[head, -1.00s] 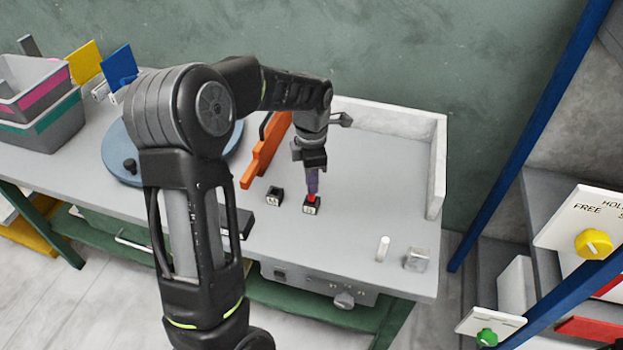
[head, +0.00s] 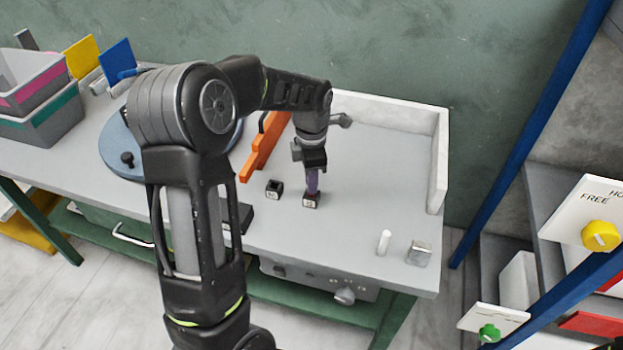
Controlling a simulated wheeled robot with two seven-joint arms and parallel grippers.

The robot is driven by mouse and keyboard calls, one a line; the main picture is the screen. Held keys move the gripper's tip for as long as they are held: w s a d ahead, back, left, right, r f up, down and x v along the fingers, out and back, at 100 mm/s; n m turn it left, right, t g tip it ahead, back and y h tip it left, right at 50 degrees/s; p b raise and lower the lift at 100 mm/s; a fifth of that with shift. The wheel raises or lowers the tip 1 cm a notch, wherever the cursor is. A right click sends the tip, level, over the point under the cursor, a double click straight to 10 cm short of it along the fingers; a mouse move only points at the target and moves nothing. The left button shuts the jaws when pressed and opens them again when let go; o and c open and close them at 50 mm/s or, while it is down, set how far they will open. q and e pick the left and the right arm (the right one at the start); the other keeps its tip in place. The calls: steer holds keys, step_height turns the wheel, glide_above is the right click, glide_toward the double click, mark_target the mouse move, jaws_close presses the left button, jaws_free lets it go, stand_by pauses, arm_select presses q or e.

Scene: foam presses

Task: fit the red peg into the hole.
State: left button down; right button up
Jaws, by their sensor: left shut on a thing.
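My left gripper (head: 312,185) points down over a small dark labelled block (head: 311,202) on the grey bench. Its purple fingertips reach the top of this block. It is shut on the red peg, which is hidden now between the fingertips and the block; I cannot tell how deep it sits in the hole. A second small dark block (head: 274,190), with an opening in its top, stands just to the left, apart from the gripper. My right gripper is not in view.
An orange bar-shaped part (head: 265,148) stands behind the blocks. A white peg (head: 384,242) and a metal cube (head: 419,254) stand at the front right. A low white wall (head: 438,165) edges the bench. The bench right of the gripper is clear.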

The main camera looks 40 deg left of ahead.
arm_select(q)
steer(key=shift+f+b, duration=0.5)
steer(key=shift+f, duration=0.2)
steer(key=c, duration=1.3)
jaws_free()
step_height(320, 180, up, 8)
steer(key=shift+f+b, duration=0.1)
steer(key=shift+b, duration=0.2)
